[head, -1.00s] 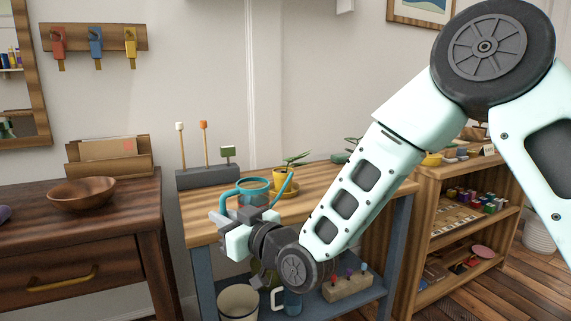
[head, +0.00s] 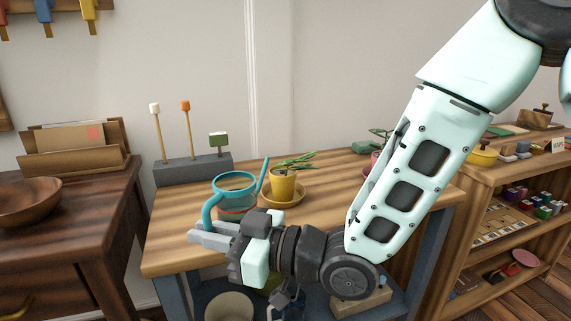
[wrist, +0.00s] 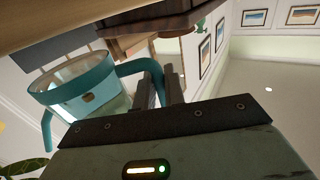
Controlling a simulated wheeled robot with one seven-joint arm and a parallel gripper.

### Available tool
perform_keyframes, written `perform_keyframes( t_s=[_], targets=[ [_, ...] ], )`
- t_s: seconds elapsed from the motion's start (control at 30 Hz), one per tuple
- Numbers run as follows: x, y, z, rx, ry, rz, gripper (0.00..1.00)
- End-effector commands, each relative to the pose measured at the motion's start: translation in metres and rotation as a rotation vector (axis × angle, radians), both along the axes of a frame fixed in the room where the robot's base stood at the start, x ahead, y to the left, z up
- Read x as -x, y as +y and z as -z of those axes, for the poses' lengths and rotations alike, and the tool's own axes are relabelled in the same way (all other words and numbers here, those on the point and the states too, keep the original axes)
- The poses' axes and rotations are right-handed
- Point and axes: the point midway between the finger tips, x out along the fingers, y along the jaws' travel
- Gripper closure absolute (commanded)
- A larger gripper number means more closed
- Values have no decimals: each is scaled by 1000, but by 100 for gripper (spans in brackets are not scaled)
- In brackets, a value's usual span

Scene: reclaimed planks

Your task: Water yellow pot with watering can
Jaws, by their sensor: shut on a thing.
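The teal watering can (head: 234,189) is at the table's left half, its spout tip pointing up and right beside the pot. My gripper (head: 212,232) is shut on the can's handle, at the can's front left. The wrist view shows the can (wrist: 88,97) at left, its curved handle running between my fingers (wrist: 160,90). Whether the can touches the tabletop is unclear. The yellow pot (head: 283,188) holds a green plant and stands upright on a yellow-brown saucer (head: 302,196), just right of the spout and apart from it.
A grey block (head: 192,168) with upright tools stands behind the can at the table's back left. Bare wooden tabletop (head: 178,222) lies to the can's left. Another plant (head: 381,134) is partly hidden behind my arm. A dark desk stands left, shelves right.

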Motion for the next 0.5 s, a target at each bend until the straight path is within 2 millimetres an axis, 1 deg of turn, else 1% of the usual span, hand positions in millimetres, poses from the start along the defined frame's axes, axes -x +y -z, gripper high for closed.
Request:
perform_keyframes(
  t_s=[0.27, 0.5],
  targets=[
    [-2, 0, -4, -10, 14, 2, 100],
    [-6, -3, -13, -49, 88, 3, 100]
  ],
)
